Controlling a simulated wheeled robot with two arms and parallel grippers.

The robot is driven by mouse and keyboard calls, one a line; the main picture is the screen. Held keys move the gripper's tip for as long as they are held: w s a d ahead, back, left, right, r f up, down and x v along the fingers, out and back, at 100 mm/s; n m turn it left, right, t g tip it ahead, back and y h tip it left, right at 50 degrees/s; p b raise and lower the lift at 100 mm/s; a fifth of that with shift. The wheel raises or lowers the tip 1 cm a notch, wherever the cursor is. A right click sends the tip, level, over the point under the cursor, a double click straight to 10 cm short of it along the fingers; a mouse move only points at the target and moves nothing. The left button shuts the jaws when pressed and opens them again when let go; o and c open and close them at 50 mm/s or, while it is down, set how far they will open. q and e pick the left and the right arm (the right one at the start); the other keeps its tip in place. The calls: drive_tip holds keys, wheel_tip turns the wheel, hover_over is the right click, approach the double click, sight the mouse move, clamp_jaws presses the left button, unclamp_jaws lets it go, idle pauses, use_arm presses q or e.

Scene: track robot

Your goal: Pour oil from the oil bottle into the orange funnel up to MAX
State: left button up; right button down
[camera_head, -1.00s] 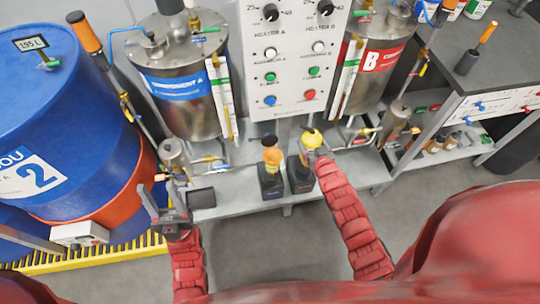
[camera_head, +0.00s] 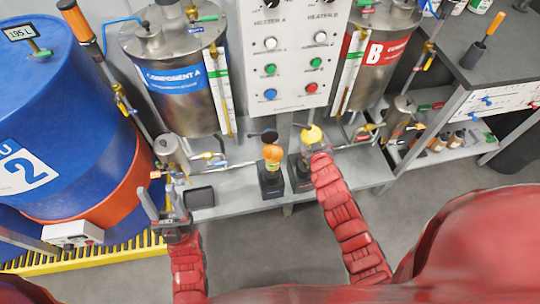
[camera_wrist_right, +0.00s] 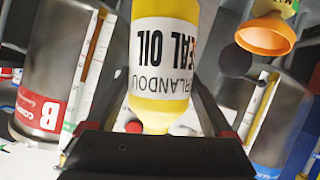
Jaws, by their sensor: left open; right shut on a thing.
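The orange funnel (camera_head: 272,153) sits on top of a dark unit (camera_head: 270,182) at the front of the grey bench, left of my right gripper. It also shows at upper right in the right wrist view (camera_wrist_right: 265,36), apart from the bottle. My right gripper (camera_head: 314,152) is shut on the yellow oil bottle (camera_head: 312,133), whose white label fills the middle of the right wrist view (camera_wrist_right: 165,70). My left gripper (camera_head: 163,208) is open and empty at the bench's left front. No MAX mark is readable.
A second dark unit (camera_head: 300,174) stands beside the funnel's unit. The steel component A tank (camera_head: 180,105), control panel (camera_head: 292,50) and component B tank (camera_head: 390,25) stand behind. A blue drum (camera_head: 85,130) is at left. Pipes and valves run between them.

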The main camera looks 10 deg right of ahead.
sight(306, 147)
drive_tip(key=n+b, duration=0.1)
drive_tip(key=a+h+b, duration=0.1)
drive_tip(key=b, duration=0.1)
drive_tip(key=shift+w+f+n+g, duration=0.1)
drive_tip(key=shift+n+g, duration=0.2)
drive_tip(key=shift+n, duration=0.1)
drive_tip(key=shift+w+a+n+h+b, duration=0.1)
drive_tip(key=shift+a+n+h+b, duration=0.45)
drive_tip(key=shift+b, duration=0.4)
drive_tip(key=shift+d+n+h, duration=0.15)
drive_tip(key=shift+n+h, duration=0.3)
drive_tip(key=shift+f+n+g+h+b, duration=0.3)
drive_tip(key=shift+f+n+b, duration=0.1)
drive_tip(key=shift+b, duration=0.25)
drive_tip(key=shift+f+n+h+b, duration=0.7)
drive_tip(key=shift+f+b, duration=0.35)
drive_tip(key=shift+b, duration=0.15)
drive_tip(key=shift+r+n, duration=0.1)
drive_tip(key=shift+n, duration=0.2)
